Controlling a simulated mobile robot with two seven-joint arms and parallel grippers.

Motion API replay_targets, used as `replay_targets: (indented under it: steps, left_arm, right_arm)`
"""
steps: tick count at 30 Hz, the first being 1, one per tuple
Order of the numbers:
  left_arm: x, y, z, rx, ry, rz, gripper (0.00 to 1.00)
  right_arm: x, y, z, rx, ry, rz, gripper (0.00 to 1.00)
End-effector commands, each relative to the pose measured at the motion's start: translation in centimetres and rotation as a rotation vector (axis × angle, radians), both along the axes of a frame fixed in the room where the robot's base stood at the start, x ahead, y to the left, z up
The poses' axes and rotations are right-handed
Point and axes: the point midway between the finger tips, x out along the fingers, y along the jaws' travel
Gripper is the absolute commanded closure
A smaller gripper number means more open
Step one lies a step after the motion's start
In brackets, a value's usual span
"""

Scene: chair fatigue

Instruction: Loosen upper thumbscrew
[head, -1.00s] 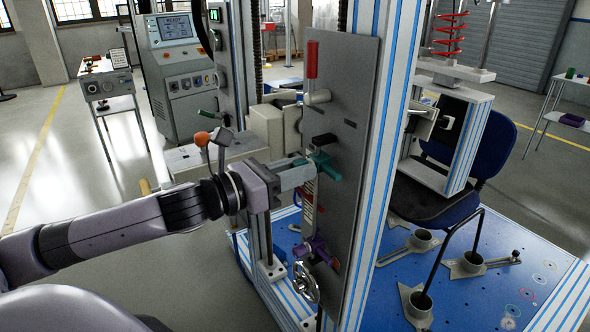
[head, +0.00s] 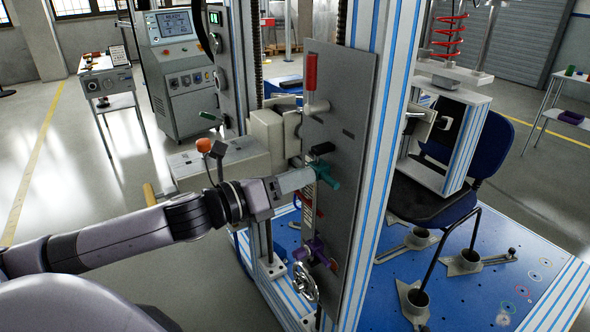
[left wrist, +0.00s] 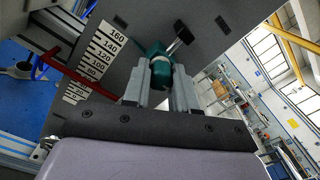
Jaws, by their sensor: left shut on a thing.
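The upper thumbscrew is a teal-green knob (head: 328,176) on the grey upright plate (head: 345,110), just below a black lever (head: 322,149). My left gripper (head: 308,178) reaches it from the left and is shut on it. In the left wrist view the teal thumbscrew (left wrist: 158,68) sits between the two grey fingers (left wrist: 160,90), with the black lever (left wrist: 180,36) behind it. A purple knob (head: 320,251) sits lower on the same plate, apart from my gripper. My right gripper is not in view.
A white scale strip (left wrist: 100,55) with numbers runs along the plate beside the gripper. A red-handled lever (head: 311,72) stands above and a handwheel (head: 304,282) below. A blue chair (head: 490,150) stands on the blue base (head: 480,290) at right.

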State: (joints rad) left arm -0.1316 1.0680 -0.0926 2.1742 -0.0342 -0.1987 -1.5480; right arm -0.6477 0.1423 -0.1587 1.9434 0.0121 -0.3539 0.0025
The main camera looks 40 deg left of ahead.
Motion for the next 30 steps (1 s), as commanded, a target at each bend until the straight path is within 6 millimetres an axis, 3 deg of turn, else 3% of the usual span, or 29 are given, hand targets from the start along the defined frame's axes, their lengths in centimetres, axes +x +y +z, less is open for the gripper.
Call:
replay_targets:
  steps: [18,30]
  left_arm:
    - [0.0,-0.1,0.4,-0.544,0.226,0.001,1.00]
    - [0.0,-0.1,0.2,-0.894,0.370,0.002,1.00]
  right_arm:
    - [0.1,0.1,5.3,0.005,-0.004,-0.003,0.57]
    - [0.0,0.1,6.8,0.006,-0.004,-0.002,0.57]
